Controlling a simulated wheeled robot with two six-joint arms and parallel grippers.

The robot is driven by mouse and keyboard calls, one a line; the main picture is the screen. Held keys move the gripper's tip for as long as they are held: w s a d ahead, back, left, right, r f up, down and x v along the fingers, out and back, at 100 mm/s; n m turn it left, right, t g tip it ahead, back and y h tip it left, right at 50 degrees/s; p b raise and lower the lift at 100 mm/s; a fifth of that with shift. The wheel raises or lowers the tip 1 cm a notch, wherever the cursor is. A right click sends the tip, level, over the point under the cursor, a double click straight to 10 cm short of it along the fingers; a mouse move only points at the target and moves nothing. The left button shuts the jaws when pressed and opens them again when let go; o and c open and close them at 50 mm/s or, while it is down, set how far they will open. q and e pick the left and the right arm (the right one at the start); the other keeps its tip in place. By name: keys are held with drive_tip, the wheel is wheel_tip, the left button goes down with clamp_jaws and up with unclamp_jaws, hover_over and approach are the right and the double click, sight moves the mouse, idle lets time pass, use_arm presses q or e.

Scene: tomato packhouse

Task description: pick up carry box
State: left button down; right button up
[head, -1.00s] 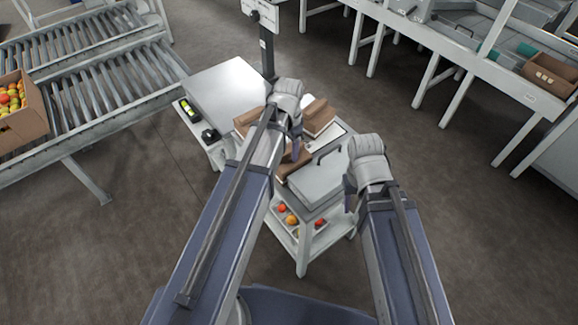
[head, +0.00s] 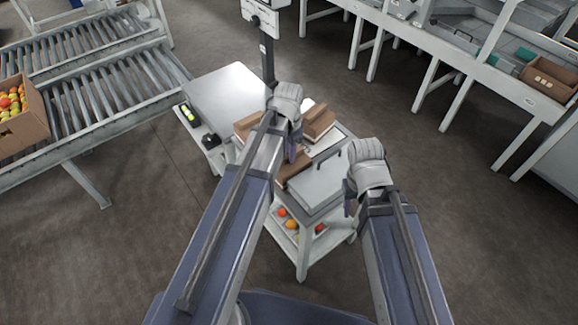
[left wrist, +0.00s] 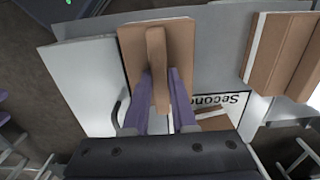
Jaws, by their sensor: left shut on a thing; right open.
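The carry box (left wrist: 183,50) is a brown carton with a raised handle ridge (left wrist: 157,72) along its top. In the left wrist view the purple fingers of my left gripper (left wrist: 160,92) are shut on that ridge. In the head view my left gripper (head: 292,152) is over the scale cart, and its hand and arm hide part of the box. Whether the box is clear of the surface below, I cannot tell. My right gripper (head: 350,203) is open and empty at the right edge of the cart, beside the grey lidded case.
More brown cartons (head: 319,120) stand close by; one also shows in the left wrist view (left wrist: 288,55). The grey case (head: 316,183) has a black handle. Tomatoes (head: 291,224) lie on the shelf below. A roller conveyor (head: 100,95) is left, a long bench (head: 480,75) right.

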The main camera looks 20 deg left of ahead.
use_arm(q)
drive_tip(key=shift+r, duration=0.15)
wheel_tip(320, 180, up, 10)
drive_tip(key=p, duration=1)
drive_tip(key=shift+a, duration=0.15)
